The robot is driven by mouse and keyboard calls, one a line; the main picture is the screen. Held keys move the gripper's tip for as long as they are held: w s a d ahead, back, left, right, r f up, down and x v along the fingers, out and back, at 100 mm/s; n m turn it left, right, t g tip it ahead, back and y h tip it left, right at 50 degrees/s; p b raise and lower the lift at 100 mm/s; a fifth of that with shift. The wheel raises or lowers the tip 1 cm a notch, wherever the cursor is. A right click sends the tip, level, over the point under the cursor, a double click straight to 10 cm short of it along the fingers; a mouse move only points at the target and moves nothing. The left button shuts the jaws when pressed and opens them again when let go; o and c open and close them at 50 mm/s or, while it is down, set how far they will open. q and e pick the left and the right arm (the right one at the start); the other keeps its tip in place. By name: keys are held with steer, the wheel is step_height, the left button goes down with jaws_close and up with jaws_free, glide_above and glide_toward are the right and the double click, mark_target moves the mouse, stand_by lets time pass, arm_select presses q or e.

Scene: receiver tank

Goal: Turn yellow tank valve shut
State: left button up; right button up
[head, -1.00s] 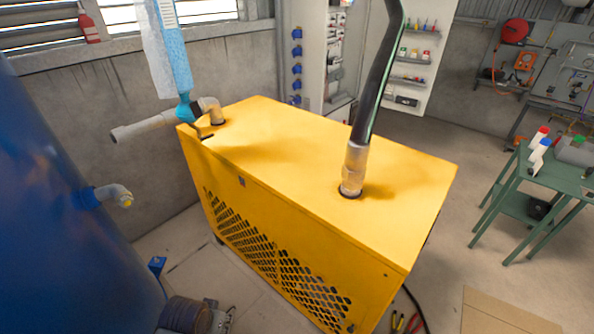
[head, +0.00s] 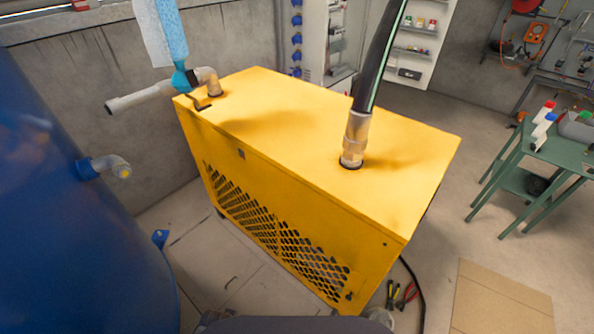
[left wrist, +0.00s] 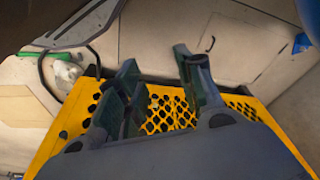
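The yellow cabinet (head: 320,130) stands in the middle of the head view, with a perforated front panel. The blue tank (head: 60,210) fills the left side, with an elbow fitting (head: 120,167) on its side. I cannot make out a yellow valve handle on the tank. My left gripper (left wrist: 157,62) shows in the left wrist view, fingers apart and nothing between them, in front of the cabinet's perforated panel (left wrist: 170,112). A dark grey shape at the bottom edge of the head view may be my arm. My right gripper is in neither view.
A pale elbow pipe (head: 140,97) and a black hose (head: 382,60) rise from the cabinet top. Pliers (head: 405,297) and a cardboard sheet (head: 500,300) lie on the floor at right. A green table (head: 555,150) stands far right. Floor shows between tank and cabinet.

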arm_select(q)
steer(key=s+a+f+b, duration=0.1)
steer(key=s+a+f, duration=0.1)
steer(key=s+f, duration=0.9)
steer(key=s+a+f+g+b, duration=0.1)
steer(key=s+a+f, duration=0.1)
steer(key=s+f, duration=0.9)
steer(key=shift+s+f, duration=0.3)
steer(key=shift+f, duration=0.05)
